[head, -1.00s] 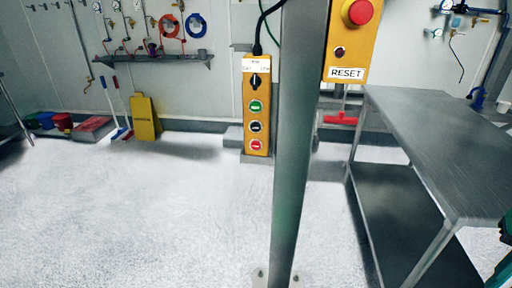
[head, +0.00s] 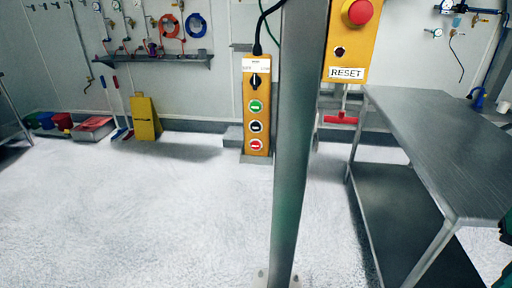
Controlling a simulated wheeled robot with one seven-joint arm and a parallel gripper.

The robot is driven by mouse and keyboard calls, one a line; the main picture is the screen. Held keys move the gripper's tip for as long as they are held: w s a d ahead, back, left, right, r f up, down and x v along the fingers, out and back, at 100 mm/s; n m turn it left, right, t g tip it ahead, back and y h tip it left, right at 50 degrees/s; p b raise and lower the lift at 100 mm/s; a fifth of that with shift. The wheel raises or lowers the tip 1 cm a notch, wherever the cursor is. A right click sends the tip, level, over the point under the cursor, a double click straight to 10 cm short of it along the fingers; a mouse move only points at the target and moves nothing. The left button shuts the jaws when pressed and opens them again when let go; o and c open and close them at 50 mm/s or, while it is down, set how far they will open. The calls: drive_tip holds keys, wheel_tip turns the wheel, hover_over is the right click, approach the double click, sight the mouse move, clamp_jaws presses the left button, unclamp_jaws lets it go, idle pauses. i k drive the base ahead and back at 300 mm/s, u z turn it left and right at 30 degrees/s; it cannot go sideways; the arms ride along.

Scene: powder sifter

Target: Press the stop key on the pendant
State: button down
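The yellow pendant (head: 257,90) hangs upright from a black cable, just left of a grey metal post. From top to bottom its face has a black rotary selector (head: 255,80), a green key (head: 255,106), a black key (head: 256,126) and a red key (head: 255,145). The lettering on the keys is too small to read; the red one looks like the stop key. My gripper is not in view, and nothing touches the pendant.
The metal post (head: 300,150) stands right beside the pendant. Right of it are a yellow RESET box (head: 350,45) with a red mushroom button (head: 358,12) and a steel table (head: 440,140). The floor at left is open, with a yellow floor sign (head: 145,118) behind.

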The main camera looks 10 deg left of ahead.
sight(255, 145)
drive_tip(key=k, duration=1)
drive_tip(key=u, duration=0.8)
drive_tip(key=i, duration=0.6)
drive_tip(key=z, duration=0.2)
